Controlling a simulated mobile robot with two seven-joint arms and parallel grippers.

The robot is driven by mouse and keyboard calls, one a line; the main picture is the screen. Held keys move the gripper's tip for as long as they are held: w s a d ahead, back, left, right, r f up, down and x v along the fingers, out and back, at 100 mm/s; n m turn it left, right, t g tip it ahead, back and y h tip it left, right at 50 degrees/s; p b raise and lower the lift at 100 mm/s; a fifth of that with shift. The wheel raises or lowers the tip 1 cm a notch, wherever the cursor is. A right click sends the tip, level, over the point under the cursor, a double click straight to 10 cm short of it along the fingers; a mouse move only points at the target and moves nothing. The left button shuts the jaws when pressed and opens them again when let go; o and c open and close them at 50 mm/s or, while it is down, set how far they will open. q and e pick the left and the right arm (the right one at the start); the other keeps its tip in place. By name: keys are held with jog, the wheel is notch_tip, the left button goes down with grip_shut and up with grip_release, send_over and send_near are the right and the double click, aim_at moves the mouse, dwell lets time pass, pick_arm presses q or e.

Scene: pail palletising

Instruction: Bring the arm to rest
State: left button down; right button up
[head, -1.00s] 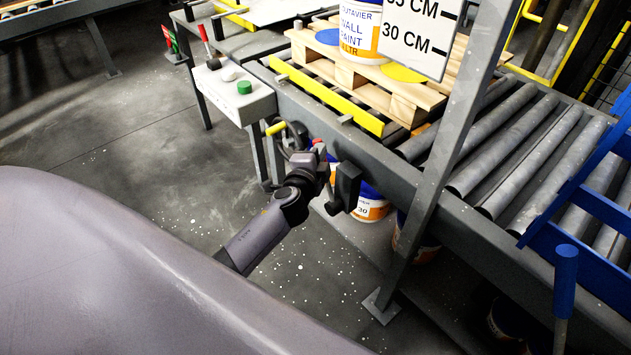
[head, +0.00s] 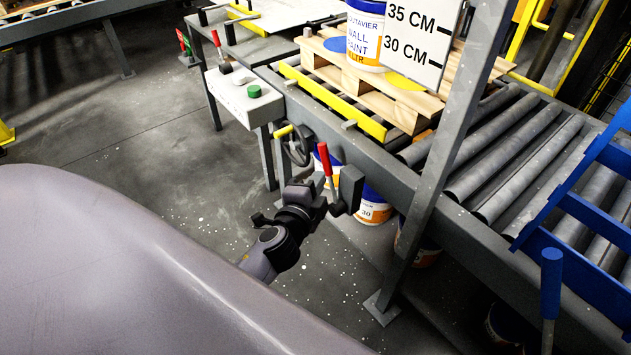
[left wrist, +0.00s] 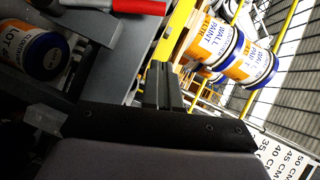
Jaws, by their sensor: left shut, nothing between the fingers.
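My left gripper (head: 318,187) is in the middle of the head view, at the end of my arm that comes up from the lower left. It is beside the red-handled lever (head: 325,160) on its dark grey box (head: 349,187). In the left wrist view its fingers (left wrist: 163,82) are together with nothing between them, and the red handle (left wrist: 138,5) lies at the top edge, apart from the fingers. The head view does not clearly show the gap to the lever. My right gripper is not in view.
A roller conveyor (head: 495,150) carries a wooden pallet (head: 425,103) with a paint pail (head: 365,35). A control box with a green button (head: 254,91), a handwheel (head: 297,146), a grey post (head: 425,180) and a blue frame (head: 585,215) stand nearby. Open floor lies left.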

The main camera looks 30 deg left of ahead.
pick_arm(q)
jog(key=shift+s+d, duration=0.1)
jog(key=shift+s, duration=0.2)
dwell(0.4)
jog(key=s+d+n+g+h+p, duration=0.2)
jog(key=s+n+p, duration=0.3)
jog(key=s, duration=0.4)
jog(key=s+d+f+n+g+h+p, duration=0.1)
jog(key=s+d+n+g+h+p, duration=0.2)
jog(key=s, duration=0.7)
jog(key=d+n+p, duration=0.2)
jog(key=shift+s+f+h+p, duration=0.15)
jog(key=shift+s+h+p, duration=0.15)
jog(key=shift+p, duration=0.1)
jog(key=shift+a+n, duration=0.1)
jog(key=shift+n, duration=0.2)
